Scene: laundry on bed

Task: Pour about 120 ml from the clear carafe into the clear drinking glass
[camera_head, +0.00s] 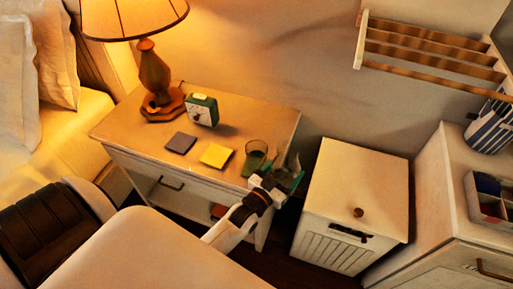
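The clear drinking glass (254,158) stands upright near the right front corner of the nightstand top. It looks dark green against the wood. My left gripper (278,181) is just right of and in front of the glass, at the nightstand's right edge. It appears shut on a clear, teal-tinted vessel, which I take for the carafe (294,168). The vessel is small and partly hidden by the gripper, so its tilt and water level cannot be made out. No stream of water shows. My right gripper is not in view.
The nightstand (268,113) also bears a lamp (154,78), a green clock (201,110), a dark square (180,143) and a yellow pad (216,155). A white hamper (357,190) stands close to its right. A wall rack (430,50) hangs above. The bed (70,140) is left.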

